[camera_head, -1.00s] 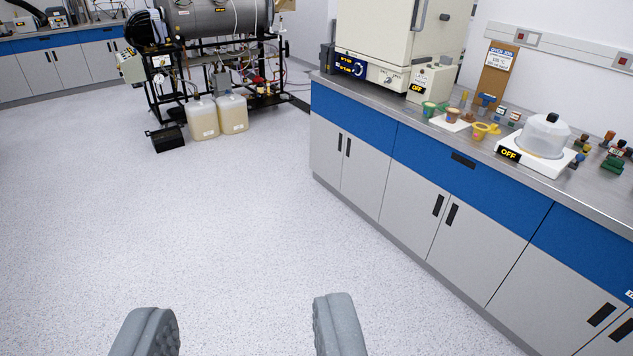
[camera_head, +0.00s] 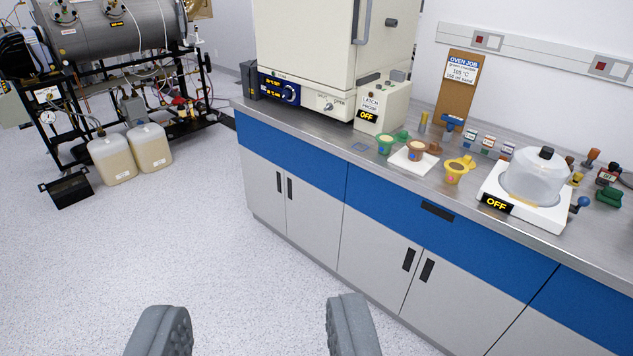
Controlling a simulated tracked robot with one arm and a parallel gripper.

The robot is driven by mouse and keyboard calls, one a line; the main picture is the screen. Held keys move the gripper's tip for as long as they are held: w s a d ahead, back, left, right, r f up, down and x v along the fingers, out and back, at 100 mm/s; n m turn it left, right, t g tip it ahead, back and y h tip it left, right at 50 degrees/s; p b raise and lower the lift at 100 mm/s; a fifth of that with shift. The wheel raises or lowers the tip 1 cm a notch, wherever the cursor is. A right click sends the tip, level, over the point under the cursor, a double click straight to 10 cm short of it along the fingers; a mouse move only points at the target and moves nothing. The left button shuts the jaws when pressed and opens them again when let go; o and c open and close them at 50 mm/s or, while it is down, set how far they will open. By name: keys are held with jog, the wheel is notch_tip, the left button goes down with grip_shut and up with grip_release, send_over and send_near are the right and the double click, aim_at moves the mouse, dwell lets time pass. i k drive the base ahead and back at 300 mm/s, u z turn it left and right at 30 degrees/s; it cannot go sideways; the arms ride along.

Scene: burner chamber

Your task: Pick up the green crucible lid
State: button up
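A small green piece (camera_head: 402,134), which looks like the green crucible lid, lies on the steel bench top just behind the green crucible (camera_head: 385,146). It is partly hidden and too small to make out fully. My gripper (camera_head: 257,312) is open and empty, with its two grey fingers wide apart at the bottom of the view. It is over the floor in front of the cabinets, well short of the bench top and the lid.
A brown crucible (camera_head: 416,150) on a white tile, a yellow crucible (camera_head: 453,175) and a white domed unit (camera_head: 523,190) marked OFF stand to the right. The oven (camera_head: 312,55) and latch box (camera_head: 383,104) stand behind. The floor (camera_head: 230,260) ahead is clear.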

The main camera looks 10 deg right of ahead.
aim_at(404, 136)
jog(key=z, duration=0.25)
jog(key=i, duration=1.6)
jog(key=z, duration=0.45)
jog(key=i, duration=1.75)
jog(key=z, duration=0.15)
